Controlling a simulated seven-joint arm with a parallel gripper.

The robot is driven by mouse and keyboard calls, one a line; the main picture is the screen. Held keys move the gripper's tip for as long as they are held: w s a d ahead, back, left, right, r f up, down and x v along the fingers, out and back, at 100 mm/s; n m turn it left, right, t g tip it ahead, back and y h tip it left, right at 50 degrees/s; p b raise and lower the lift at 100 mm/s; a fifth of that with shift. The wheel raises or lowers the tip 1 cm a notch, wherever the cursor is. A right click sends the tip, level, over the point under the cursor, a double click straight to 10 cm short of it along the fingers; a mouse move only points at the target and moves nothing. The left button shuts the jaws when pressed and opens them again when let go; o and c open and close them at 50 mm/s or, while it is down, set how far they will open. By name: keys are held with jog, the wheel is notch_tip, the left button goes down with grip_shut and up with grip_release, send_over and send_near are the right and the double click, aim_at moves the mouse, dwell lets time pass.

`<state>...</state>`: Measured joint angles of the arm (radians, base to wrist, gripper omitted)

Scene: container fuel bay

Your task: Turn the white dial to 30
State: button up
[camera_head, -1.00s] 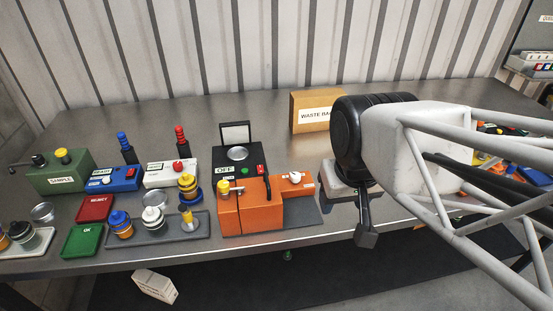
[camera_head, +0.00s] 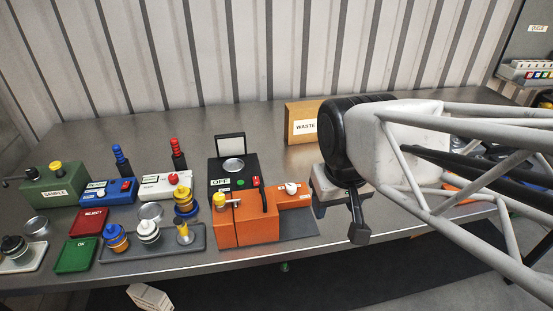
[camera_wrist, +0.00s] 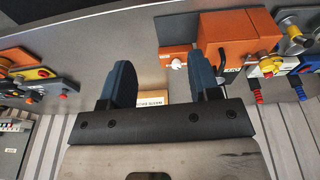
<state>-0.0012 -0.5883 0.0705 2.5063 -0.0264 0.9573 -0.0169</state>
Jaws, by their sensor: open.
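The white dial (camera_head: 291,188) is a small knob on the low part of the orange machine (camera_head: 243,222). In the wrist view the dial (camera_wrist: 176,63) shows between my two fingers, beyond their tips, with the orange machine (camera_wrist: 228,38) to its right. Numbers around the dial are too small to read. My gripper (camera_head: 340,222) is to the right of the dial in the head view, above the bench and apart from the dial. In the wrist view my gripper (camera_wrist: 165,72) is open, with nothing between its dark fingers.
A black box marked OFF (camera_head: 234,172) stands behind the orange machine. A waste box (camera_head: 302,124) stands behind my gripper. Coloured boxes, trays and stacked cylinders fill the bench's left side. The bench (camera_head: 280,258) is clear in front of the orange machine.

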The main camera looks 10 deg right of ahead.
jog(key=w+a+f+n+g+h, duration=0.1)
jog(key=w+f+n+g, duration=0.2)
jog(key=w, duration=1)
jog(key=n+g+h, duration=0.2)
jog(key=n, duration=0.3)
send_near(292, 186)
jog(key=shift+d+f+n, duration=0.1)
jog(key=shift+f+n, duration=0.2)
jog(key=shift+f, duration=0.35)
jog(key=shift+f, duration=0.15)
jog(key=shift+x, duration=3.8)
jog(key=shift+s+d, duration=0.1)
jog(key=shift+s, duration=0.05)
jog(key=shift+c, duration=0.4)
jog(key=c, duration=0.8)
jog(key=shift+c, duration=0.2)
